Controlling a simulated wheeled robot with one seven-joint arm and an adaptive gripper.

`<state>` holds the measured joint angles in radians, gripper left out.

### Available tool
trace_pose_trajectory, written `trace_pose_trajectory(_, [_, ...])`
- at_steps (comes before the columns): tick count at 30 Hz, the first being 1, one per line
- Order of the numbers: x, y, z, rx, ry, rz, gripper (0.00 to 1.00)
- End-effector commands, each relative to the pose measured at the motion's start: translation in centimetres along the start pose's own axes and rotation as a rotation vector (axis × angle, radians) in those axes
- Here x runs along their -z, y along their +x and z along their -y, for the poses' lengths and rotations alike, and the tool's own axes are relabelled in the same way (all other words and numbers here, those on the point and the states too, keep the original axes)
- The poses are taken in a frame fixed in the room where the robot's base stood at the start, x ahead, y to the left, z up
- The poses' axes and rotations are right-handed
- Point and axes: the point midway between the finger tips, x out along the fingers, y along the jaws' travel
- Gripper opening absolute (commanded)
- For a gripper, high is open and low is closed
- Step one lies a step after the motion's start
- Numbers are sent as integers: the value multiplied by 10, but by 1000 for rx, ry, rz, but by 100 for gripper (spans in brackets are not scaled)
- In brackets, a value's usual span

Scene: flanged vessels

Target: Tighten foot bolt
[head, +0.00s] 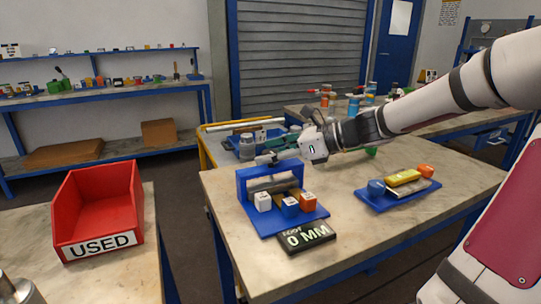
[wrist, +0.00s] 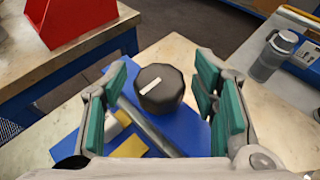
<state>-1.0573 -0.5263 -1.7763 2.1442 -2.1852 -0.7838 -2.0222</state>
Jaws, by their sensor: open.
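A dark many-sided knob (wrist: 160,88) with a pale stripe, which looks like the foot bolt's head, sits between my fingers in the wrist view. My gripper (wrist: 161,80) is open, with teal pads on both sides of the knob and gaps to each. In the head view my gripper (head: 274,148) is just above the top of the blue arch fixture (head: 243,187).
A blue tray (head: 398,203) with blue, yellow and orange parts lies to the right. A red bin (head: 98,210) marked "USED" stands on another bench at left. A grey jar (wrist: 272,56) stands on the yellow-framed cart behind. Bare tabletop (head: 350,225) lies between fixture and tray.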

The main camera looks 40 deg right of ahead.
Motion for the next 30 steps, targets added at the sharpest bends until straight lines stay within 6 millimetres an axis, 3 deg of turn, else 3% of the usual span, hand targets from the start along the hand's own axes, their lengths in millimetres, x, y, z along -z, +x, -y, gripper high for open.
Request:
trace_pose_trajectory(10, [0, 3, 0, 1, 1, 0, 52])
trace_pose_trajectory(16, [0, 3, 0, 0, 1, 0, 7])
trace_pose_trajectory(30, [2, 3, 0, 58, 23, -3, 7])
